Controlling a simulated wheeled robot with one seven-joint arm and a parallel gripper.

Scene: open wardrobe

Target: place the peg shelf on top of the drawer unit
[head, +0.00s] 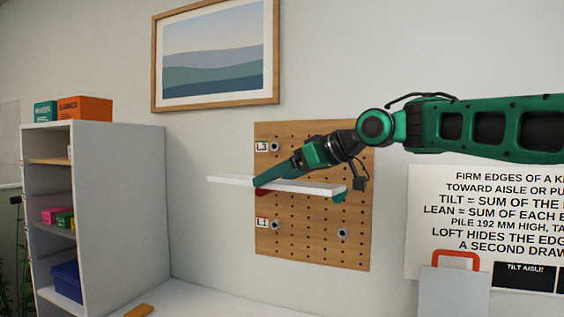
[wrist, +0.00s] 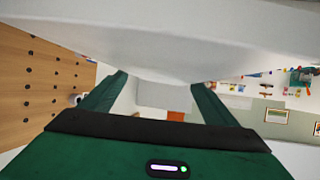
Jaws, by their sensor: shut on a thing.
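The peg shelf (head: 225,180), a long thin white board, is held roughly level in front of the perforated pegboard (head: 310,250). My gripper (head: 300,187) is shut on it, with its green fingers against the board. In the wrist view the shelf (wrist: 150,35) fills the top, across my gripper's fingers (wrist: 158,88). I cannot tell whether the shelf touches the pegboard or any peg. No drawer fronts show; a low white surface (head: 215,300) at the bottom may be the drawer unit's top, but I cannot tell.
A tall open cabinet (head: 120,200) stands left, with boxes on its shelves and an orange box (head: 84,109) on top. Round pegs and labels mark the pegboard. A framed picture (head: 215,55) hangs above. A text sign (head: 490,215) is at right. A small wooden piece (head: 139,311) lies low left.

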